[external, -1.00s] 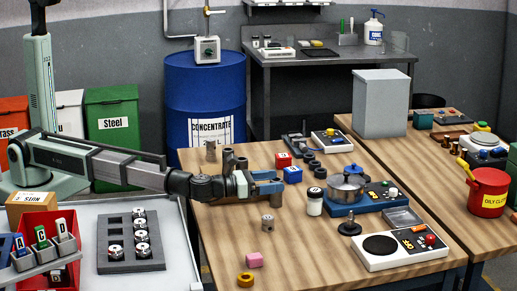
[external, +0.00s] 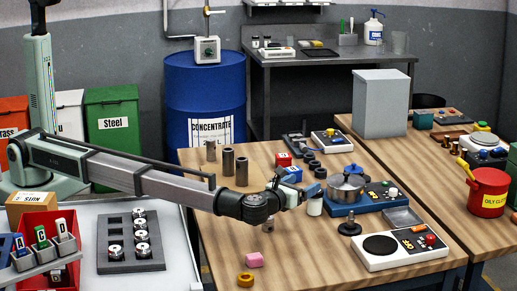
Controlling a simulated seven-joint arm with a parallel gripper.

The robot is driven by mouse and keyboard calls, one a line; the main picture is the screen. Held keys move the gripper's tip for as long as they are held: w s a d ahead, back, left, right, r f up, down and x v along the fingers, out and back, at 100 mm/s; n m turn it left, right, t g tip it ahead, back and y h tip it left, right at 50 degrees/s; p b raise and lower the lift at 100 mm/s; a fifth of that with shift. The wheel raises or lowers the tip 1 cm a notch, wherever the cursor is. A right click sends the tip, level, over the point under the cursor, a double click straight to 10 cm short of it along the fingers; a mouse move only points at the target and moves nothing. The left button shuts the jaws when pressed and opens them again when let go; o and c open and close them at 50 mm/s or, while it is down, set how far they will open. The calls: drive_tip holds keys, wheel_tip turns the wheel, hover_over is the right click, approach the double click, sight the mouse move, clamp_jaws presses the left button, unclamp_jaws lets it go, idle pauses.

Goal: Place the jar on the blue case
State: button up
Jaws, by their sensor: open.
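The jar (external: 314,208) is a small white container standing on the wooden table, left of the blue-based unit with the steel pot. Its upper part is hidden by my gripper. My gripper (external: 311,191) is open at the jar's top, with the fingers close around or just in front of it; I cannot tell which, or whether they touch. The blue case (external: 292,175) is a small blue box on the table, behind and left of the jar, beside a similar red case (external: 284,159). My gripper's wrist is just in front of the blue case.
The steel pot (external: 346,187) on its blue base (external: 358,206) stands close right of the jar. Dark round pieces (external: 314,164) lie behind. Grey cylinders (external: 228,161) stand at the back left.

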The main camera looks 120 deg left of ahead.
hover_over(300, 222)
drive_tip(key=f, duration=0.4)
drive_tip(key=shift+d+f, duration=0.15)
drive_tip(key=shift+d, duration=0.1)
drive_tip(key=shift+a+f, duration=0.2)
drive_tip(key=shift+f, duration=0.2)
drive_tip(key=shift+w+a, duration=0.2)
drive_tip(key=shift+a, duration=1)
drive_tip(key=shift+w+a, duration=0.15)
drive_tip(key=shift+a, duration=1)
drive_tip(key=shift+w+a, duration=0.2)
drive_tip(key=shift+a, duration=1)
drive_tip(key=shift+r, duration=0.1)
drive_tip(key=c, duration=1.3)
